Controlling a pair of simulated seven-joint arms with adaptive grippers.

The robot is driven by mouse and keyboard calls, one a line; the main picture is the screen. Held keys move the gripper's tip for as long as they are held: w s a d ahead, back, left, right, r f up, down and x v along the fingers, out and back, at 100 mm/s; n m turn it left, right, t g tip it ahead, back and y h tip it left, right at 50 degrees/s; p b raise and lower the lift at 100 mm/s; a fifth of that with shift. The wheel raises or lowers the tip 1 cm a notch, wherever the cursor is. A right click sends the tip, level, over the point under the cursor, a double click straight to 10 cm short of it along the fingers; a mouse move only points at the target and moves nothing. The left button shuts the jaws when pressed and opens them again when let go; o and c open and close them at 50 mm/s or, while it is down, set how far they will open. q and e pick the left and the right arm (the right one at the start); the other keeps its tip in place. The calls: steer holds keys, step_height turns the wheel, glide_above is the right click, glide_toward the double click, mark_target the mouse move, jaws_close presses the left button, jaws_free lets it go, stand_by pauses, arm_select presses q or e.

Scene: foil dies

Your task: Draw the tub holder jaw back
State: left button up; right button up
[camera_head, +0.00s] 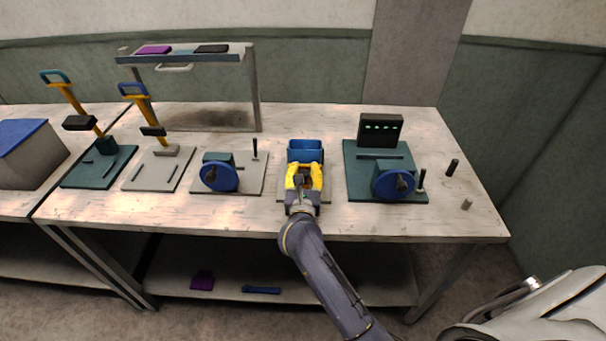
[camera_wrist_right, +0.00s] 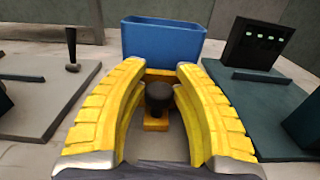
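The tub holder has a blue tub (camera_wrist_right: 162,40) at its back, also visible in the head view (camera_head: 305,146). In front of the tub is a yellow jaw piece (camera_wrist_right: 156,125) with a dark upright knob (camera_wrist_right: 158,94). My right gripper (camera_head: 304,170) is over the holder. In the wrist view its two ridged yellow fingers (camera_wrist_right: 162,70) stand apart, one on each side of the knob. The knob lies in the gap between them; I cannot tell whether either finger touches it. The fingers hide part of the jaw and base. My left gripper is out of view.
A teal station with a blue wheel (camera_head: 390,184) and a dark display box (camera_head: 380,130) stands at right. A grey plate with another blue wheel (camera_head: 219,177) and an upright dark handle (camera_head: 255,149) stands at left. Lever presses (camera_head: 143,108) stand farther left.

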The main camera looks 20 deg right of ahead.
steer(key=o, duration=0.4)
steer(key=shift+f, duration=0.3)
steer(key=shift+s+a, duration=0.15)
steer(key=shift+s, duration=0.1)
steer(key=v, duration=1.1)
steer(key=shift+s, duration=0.2)
steer(key=shift+s+a, duration=0.1)
